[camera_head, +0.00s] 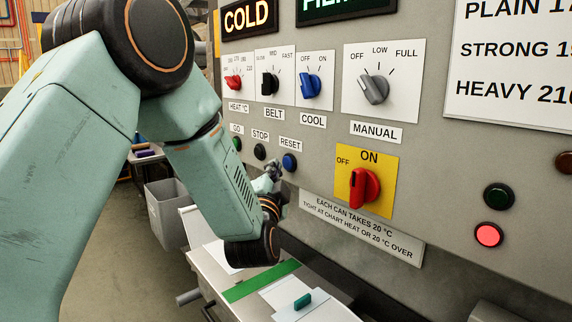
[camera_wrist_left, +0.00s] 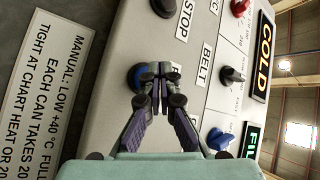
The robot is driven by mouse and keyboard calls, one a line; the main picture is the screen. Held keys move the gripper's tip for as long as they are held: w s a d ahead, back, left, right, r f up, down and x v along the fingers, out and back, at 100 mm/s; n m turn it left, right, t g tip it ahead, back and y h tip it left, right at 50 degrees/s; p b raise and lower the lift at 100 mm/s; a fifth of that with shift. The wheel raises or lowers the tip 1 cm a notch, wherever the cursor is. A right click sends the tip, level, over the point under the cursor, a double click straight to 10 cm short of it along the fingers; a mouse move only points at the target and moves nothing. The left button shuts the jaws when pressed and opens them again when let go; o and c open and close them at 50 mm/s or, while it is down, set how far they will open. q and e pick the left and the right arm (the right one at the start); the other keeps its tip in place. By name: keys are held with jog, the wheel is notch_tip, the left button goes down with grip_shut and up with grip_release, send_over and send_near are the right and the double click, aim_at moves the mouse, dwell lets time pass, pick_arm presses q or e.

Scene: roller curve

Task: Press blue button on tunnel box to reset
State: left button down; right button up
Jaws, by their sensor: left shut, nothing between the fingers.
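The blue button (camera_head: 289,162) sits below the RESET label on the grey panel of the tunnel box (camera_head: 450,165). My left gripper (camera_head: 273,170) is shut and empty, just left of and slightly below the button in the head view. In the left wrist view, the closed fingertips (camera_wrist_left: 158,76) partly cover the blue button (camera_wrist_left: 134,76), whose edge shows on their left. I cannot tell whether the tips touch it. My right gripper is not in view.
The black STOP button (camera_head: 260,152) and green GO button (camera_head: 236,144) are close to the left. Above are a red heat knob (camera_head: 233,83) and blue cool knob (camera_head: 310,87). A red switch (camera_head: 364,190) stands out to the right. A red lamp (camera_head: 489,235) is lit.

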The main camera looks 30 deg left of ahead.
pick_arm(q)
jog(key=shift+w, duration=0.15)
jog(key=shift+w+d, duration=0.2)
jog(key=shift+w+d, duration=0.1)
jog(key=shift+w, duration=0.35)
dwell(0.9)
jog(key=shift+s, duration=0.1)
jog(key=shift+s+a+p, duration=0.3)
jog(key=shift+s+p, duration=0.05)
jog(key=shift+s, duration=0.4)
jog(key=shift+s+a+p, duration=0.25)
jog(key=shift+s+a, duration=0.05)
jog(key=shift+s, duration=0.45)
jog(key=shift+s+a+p, duration=0.3)
jog(key=shift+s+a, duration=0.05)
jog(key=shift+s, duration=0.4)
jog(key=shift+s+a+p, duration=0.25)
jog(key=shift+s+a, duration=0.05)
jog(key=shift+s, duration=0.45)
